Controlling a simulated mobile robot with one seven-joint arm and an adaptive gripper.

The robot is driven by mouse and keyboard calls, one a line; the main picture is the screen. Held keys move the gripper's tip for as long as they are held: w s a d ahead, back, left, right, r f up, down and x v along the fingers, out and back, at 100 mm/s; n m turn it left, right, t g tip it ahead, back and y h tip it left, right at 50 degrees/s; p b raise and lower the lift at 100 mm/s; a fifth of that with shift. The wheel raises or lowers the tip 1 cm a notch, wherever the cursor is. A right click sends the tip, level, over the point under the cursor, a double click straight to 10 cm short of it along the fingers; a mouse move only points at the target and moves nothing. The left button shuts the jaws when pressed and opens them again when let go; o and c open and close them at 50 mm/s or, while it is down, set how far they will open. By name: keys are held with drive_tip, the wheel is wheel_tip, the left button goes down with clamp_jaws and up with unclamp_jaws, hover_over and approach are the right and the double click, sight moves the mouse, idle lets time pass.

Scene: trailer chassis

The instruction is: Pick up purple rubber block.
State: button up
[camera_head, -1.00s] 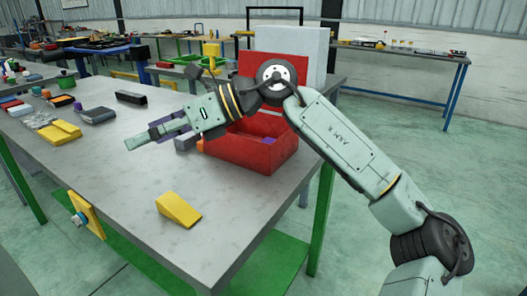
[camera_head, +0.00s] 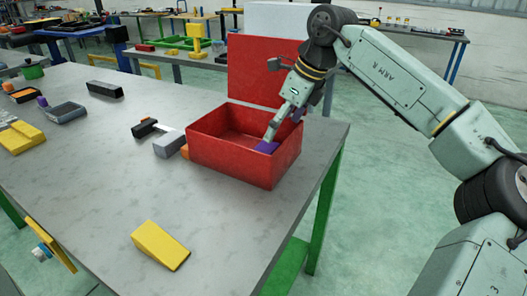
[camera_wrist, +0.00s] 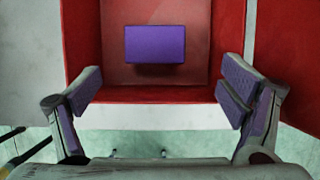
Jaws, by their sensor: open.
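The purple rubber block (camera_wrist: 155,44) lies inside the red box in the wrist view, above the line between the fingertips. In the head view a purple patch that looks like the block (camera_head: 267,147) shows at the box's front right corner, beside my fingers. My gripper (camera_wrist: 160,92) is open and empty, with its two purple-padded fingers spread wider than the block. In the head view my gripper (camera_head: 278,130) points down over the right part of the box, and its fingers partly hide the inside.
The open red box (camera_head: 228,165) has upright walls close around my fingers, and a red lid stands behind it. A yellow wedge (camera_head: 160,245) lies nearer the front. The table between is clear.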

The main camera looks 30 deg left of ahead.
sight(266, 149)
drive_tip(key=x, duration=0.3)
drive_tip(key=shift+a+f, duration=0.15)
drive_tip(key=shift+f, duration=0.2)
drive_tip(key=shift+s+a+f+p, duration=0.2)
drive_tip(key=shift+a+f+p, duration=0.15)
drive_tip(key=shift+f+p, duration=0.15)
drive_tip(key=p+x, duration=0.1)
drive_tip(key=x, duration=0.3)
drive_tip(key=shift+s+a, duration=0.15)
drive_tip(key=shift+s, duration=0.05)
drive_tip(key=c, duration=1.4)
